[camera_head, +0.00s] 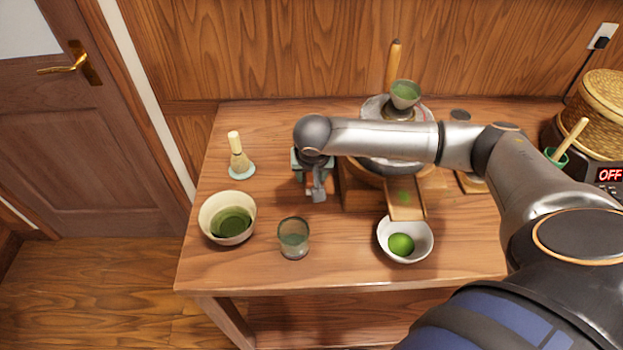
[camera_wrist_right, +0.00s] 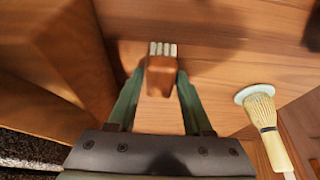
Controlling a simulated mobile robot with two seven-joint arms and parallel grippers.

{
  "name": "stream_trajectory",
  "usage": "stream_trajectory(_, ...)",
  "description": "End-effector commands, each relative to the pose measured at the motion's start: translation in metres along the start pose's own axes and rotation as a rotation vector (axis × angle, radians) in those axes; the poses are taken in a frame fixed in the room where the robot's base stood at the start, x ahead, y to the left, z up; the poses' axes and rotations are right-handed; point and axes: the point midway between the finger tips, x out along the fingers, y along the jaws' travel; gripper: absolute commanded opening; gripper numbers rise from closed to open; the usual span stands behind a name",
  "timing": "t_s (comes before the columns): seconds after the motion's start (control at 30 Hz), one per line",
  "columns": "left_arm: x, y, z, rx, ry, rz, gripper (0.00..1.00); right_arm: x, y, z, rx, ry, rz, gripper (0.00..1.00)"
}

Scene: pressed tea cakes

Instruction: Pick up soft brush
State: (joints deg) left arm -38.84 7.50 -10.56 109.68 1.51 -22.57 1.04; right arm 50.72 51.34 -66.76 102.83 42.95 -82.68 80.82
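In the right wrist view, a small brown wooden brush with short pale bristles (camera_wrist_right: 161,72), which I take for the soft brush, lies between the fingertips of my right gripper (camera_wrist_right: 161,80). One green finger is on each side of it. Whether both fingers touch it is unclear. In the head view, my right gripper (camera_head: 315,180) points down at the table, left of the wooden-based mill, and the brush is not clear there. My left gripper is not in view.
A whisk (camera_head: 237,155) stands on a pale holder left of my gripper. A bowl of green tea (camera_head: 209,215), a glass (camera_head: 294,238) and a white bowl (camera_head: 383,239) stand near the front. The mill (camera_head: 355,197) is close on the right. The table (camera_head: 215,270) is clear at front left.

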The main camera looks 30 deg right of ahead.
Motion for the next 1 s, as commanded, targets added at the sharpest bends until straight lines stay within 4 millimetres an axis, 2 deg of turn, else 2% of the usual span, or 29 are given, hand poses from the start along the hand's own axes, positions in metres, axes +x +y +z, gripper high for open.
stream_trajectory(0.03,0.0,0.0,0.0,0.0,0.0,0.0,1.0,0.0,0.0,0.0,0.0,0.0,0.0,0.43)
stream_trajectory(0.43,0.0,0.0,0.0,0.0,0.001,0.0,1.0,0.0,0.0,0.0,0.0,0.0,0.0,0.0)
stream_trajectory(0.8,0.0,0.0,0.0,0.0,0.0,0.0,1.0,-0.001,0.0,-0.001,0.0,0.0,0.0,0.0)
stream_trajectory(1.0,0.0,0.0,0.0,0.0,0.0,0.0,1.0,-0.014,0.0,-0.006,0.001,0.001,-0.002,0.0)
